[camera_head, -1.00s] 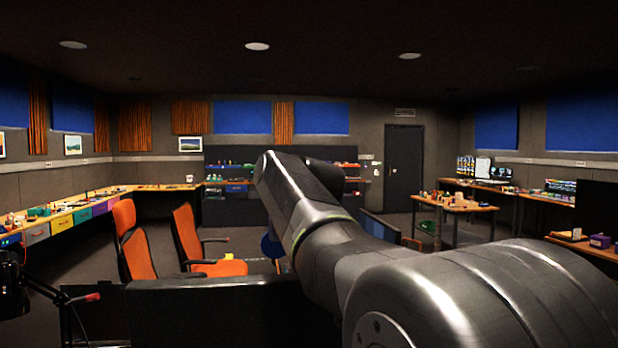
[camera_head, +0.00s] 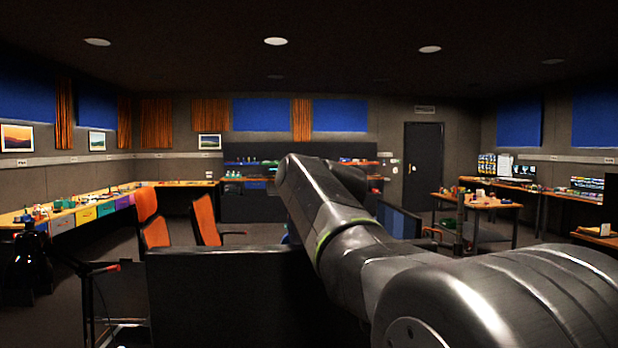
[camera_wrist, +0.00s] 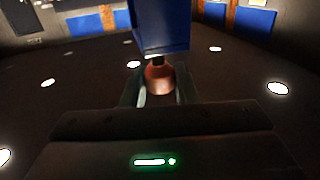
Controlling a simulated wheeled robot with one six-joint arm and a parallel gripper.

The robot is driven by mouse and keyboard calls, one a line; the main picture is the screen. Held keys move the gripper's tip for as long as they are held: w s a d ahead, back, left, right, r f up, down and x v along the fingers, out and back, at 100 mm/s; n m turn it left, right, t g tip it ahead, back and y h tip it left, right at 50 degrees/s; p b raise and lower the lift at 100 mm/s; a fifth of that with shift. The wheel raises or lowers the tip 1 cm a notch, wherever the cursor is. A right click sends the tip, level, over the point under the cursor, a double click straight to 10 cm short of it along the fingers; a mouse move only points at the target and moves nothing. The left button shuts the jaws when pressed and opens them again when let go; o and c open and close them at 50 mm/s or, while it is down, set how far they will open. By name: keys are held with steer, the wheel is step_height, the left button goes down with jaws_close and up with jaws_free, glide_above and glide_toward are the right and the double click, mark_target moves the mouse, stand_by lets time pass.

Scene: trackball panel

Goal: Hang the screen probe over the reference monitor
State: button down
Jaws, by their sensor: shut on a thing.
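My gripper (camera_wrist: 160,92) is in the wrist view, its two fingers closed around a copper-red rounded piece. A dark neck joins this piece to a blue block that fills the top middle; together they look like one held thing, probably the screen probe (camera_wrist: 163,25). The far end of the block is cut off by the picture edge. In the head view my arm hides the gripper and what it holds. Lit screens (camera_head: 488,165) stand on the back right desk, with another screen (camera_head: 523,171) beside them. I cannot tell which is the reference monitor.
A dark panel (camera_head: 225,300) stands close in front. Orange chairs (camera_head: 206,220) are behind it at left. A long workbench (camera_head: 60,213) runs along the left wall. A table with small items (camera_head: 476,202) stands at right, before the door (camera_head: 423,165). Open floor lies between.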

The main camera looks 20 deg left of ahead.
steer(key=shift+f+b, duration=0.3)
steer(key=shift+f, duration=0.25)
steer(key=shift+s+d+f+b, duration=0.25)
steer(key=shift+s+f+b, duration=0.2)
steer(key=shift+f+b, duration=0.35)
step_height(320, 180, down, 8)
steer(key=b, duration=0.7)
steer(key=shift+b, duration=0.3)
steer(key=c, duration=1.1)
jaws_free()
steer(key=shift+o, duration=0.2)
steer(key=shift+f, duration=0.1)
steer(key=b+v, duration=0.1)
steer(key=v, duration=1.3)
